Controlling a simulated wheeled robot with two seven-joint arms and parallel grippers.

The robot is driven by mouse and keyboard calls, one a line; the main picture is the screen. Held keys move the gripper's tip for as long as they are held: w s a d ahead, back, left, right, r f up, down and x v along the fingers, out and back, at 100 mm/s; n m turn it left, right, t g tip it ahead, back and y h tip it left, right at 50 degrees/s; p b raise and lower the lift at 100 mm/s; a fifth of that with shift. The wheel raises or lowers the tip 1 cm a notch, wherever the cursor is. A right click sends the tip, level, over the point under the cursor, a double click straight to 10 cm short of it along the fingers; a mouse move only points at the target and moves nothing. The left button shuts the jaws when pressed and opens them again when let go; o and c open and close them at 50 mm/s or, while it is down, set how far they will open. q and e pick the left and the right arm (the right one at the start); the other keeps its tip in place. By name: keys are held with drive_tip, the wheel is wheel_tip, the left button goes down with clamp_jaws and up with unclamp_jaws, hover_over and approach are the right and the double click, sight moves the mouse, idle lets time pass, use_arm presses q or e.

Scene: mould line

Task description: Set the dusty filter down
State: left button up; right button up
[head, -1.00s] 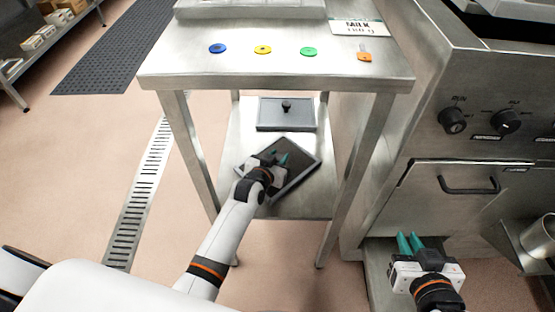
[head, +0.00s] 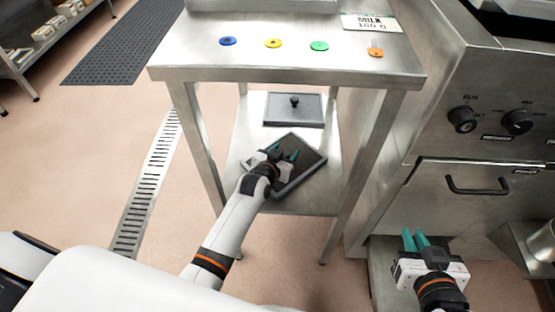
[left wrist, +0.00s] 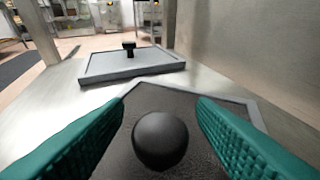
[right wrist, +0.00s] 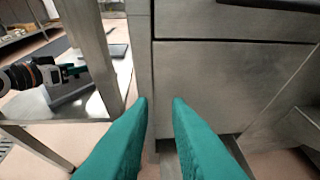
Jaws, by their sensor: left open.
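The dusty filter (head: 308,169), a dark mesh panel in a grey frame, lies at an angle on the lower shelf of the steel table. It also shows in the left wrist view (left wrist: 190,103), with a round dark knob (left wrist: 160,140) on top. My left gripper (head: 284,154) is over this filter. Its teal fingers are open on either side of the knob, with gaps showing on both sides. Part of the filter is hidden by the gripper in the head view. My right gripper (head: 416,240) is open and empty in front of the steel cabinet at the right.
A second, lighter grey filter (head: 275,112) with a black knob lies flat behind on the lower shelf (head: 247,130). Table legs (head: 197,140) stand at both sides. The table top (head: 290,65) overhangs the shelf and carries several coloured discs. The cabinet (head: 440,205) borders the right.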

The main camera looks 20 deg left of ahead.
sight(285, 152)
use_arm(q)
drive_tip(key=p+v, duration=0.2)
drive_tip(key=v, duration=0.3)
drive_tip(key=p+v, duration=0.1)
drive_tip(key=v, duration=0.3)
drive_tip(key=shift+s+a+r, duration=0.1)
drive_tip(key=shift+s+r, duration=0.05)
drive_tip(key=shift+s+a+r+p, duration=0.1)
drive_tip(key=shift+s+r+p, duration=0.1)
drive_tip(key=shift+s+p, duration=0.3)
drive_tip(key=shift+s+r, duration=0.2)
drive_tip(key=shift+s, duration=0.55)
drive_tip(key=s+a+r+g, duration=0.1)
drive_tip(key=s+g, duration=0.4)
drive_tip(key=s, duration=0.6)
drive_tip(key=s+a+r+g+y, duration=0.1)
drive_tip(key=s+g, duration=0.4)
drive_tip(key=s, duration=0.7)
drive_tip(key=shift+r+m, duration=0.4)
drive_tip(key=shift+r, duration=0.05)
use_arm(e)
drive_tip(key=s+d+f+g+h, duration=0.1)
drive_tip(key=s+d+f+g, duration=0.1)
drive_tip(key=s, duration=0.4)
drive_tip(key=s+d+f+g+h, duration=0.1)
drive_tip(key=s+d+f+g, duration=0.1)
drive_tip(key=s+g, duration=0.4)
drive_tip(key=shift+s+d+f+g, duration=0.2)
drive_tip(key=shift+f+g, duration=0.2)
drive_tip(key=shift+f, duration=0.5)
